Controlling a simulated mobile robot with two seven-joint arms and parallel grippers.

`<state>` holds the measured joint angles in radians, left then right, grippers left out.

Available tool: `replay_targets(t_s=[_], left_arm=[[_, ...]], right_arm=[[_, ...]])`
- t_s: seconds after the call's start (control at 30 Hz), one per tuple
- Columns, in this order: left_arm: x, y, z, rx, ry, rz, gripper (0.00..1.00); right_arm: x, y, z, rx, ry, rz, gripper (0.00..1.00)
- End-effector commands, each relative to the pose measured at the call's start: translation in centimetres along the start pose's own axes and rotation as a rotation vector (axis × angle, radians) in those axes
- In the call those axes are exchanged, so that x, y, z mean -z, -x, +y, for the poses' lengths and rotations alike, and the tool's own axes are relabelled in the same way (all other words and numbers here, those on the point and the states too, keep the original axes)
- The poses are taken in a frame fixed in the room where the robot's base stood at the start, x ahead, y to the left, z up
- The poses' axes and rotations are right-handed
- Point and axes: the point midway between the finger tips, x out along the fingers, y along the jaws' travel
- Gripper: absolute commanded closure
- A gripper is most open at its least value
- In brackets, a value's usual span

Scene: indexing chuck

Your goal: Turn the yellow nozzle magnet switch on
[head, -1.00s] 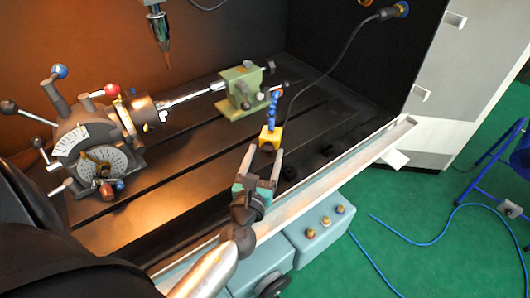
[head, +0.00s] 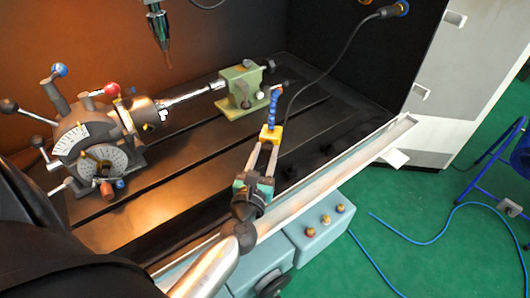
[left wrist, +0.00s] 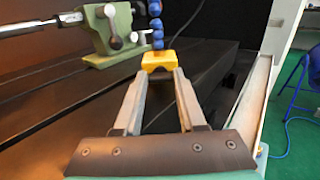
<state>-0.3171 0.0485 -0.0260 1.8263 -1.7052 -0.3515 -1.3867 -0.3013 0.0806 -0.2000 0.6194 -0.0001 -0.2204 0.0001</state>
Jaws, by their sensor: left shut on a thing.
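The yellow nozzle magnet (head: 271,135) stands on the dark machine table, with a blue segmented nozzle (head: 274,104) rising from its top. It also shows in the left wrist view (left wrist: 159,60), just beyond my fingertips. My left gripper (head: 264,149) reaches the near side of the yellow block, and its two fingers are shut on it. In the left wrist view the fingertips (left wrist: 159,72) meet the block's lower part. The switch on the magnet is too small to make out. My right gripper is not in view.
A green tailstock (head: 240,90) stands behind and left of the magnet. The dividing head (head: 95,140) with several levers is at the left. A pale rail (head: 340,165) runs along the table's front edge. A black cable (head: 325,72) hangs behind the magnet.

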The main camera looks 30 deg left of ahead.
Motion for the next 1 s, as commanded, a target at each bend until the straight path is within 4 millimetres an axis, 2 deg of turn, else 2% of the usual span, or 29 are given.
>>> replay_targets(t_s=[0.27,0.5,0.63,0.97,1.0], left_arm=[[-0.1,0.0,0.0,0.001,-0.02,0.001,1.0],[-0.3,0.0,-0.1,0.003,-0.27,0.001,1.0],[-0.2,0.0,-0.1,0.001,-0.357,0.0,1.0],[0.0,0.0,-0.1,0.0,-0.375,0.0,1.0],[0.0,0.0,-0.1,0.0,-0.374,0.0,0.56]], right_arm=[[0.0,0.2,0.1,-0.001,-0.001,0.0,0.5],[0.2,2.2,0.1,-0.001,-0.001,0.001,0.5],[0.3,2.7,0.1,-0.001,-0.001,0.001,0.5],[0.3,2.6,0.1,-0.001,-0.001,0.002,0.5],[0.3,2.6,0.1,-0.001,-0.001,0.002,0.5]])
